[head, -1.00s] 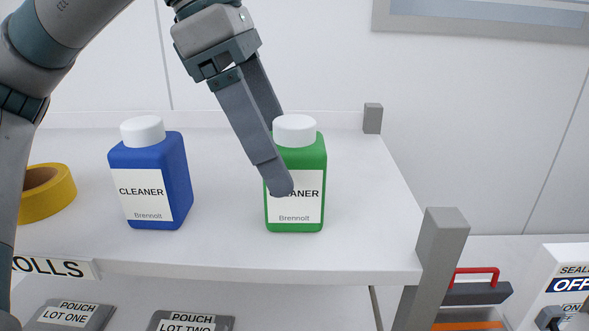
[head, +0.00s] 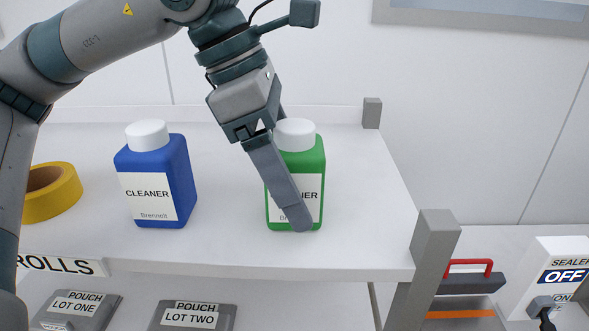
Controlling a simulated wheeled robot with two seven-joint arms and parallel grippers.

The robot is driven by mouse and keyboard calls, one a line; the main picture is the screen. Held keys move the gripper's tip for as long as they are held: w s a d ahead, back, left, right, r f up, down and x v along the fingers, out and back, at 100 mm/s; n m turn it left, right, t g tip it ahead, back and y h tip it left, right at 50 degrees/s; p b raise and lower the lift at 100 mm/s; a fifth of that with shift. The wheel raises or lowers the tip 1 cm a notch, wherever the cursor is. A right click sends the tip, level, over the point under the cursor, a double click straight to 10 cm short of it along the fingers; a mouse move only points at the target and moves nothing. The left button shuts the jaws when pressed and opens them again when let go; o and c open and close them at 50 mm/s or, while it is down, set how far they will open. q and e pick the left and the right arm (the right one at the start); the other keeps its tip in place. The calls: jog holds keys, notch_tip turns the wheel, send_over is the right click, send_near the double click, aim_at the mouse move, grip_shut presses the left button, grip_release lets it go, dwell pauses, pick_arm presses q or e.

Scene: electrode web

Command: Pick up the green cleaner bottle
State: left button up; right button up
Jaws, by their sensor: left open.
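The green cleaner bottle (head: 313,165) stands upright on the white shelf, with a white cap and a white label marked CLEANER. My left gripper (head: 298,222) reaches down from the upper left, and its near finger crosses the front of the bottle and hides part of the label. The other finger is mostly hidden behind the near one and the bottle. The gripper is open, and the bottle stands upright on the shelf. I cannot tell whether a finger touches it. My right gripper is not in view.
A blue cleaner bottle (head: 157,180) stands to the left, and a yellow tape roll (head: 62,196) lies further left. The shelf (head: 232,245) has a grey post (head: 433,245) at its front right corner. Pouches lie below. A sealer box (head: 548,262) is at lower right.

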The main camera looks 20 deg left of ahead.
aim_at(295, 154)
pick_arm(q)
jog(key=shift+c, duration=0.4)
jog(key=c, duration=1.4)
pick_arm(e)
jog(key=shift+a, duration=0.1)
pick_arm(q)
jog(key=shift+r, duration=0.15)
jog(key=shift+c, duration=0.2)
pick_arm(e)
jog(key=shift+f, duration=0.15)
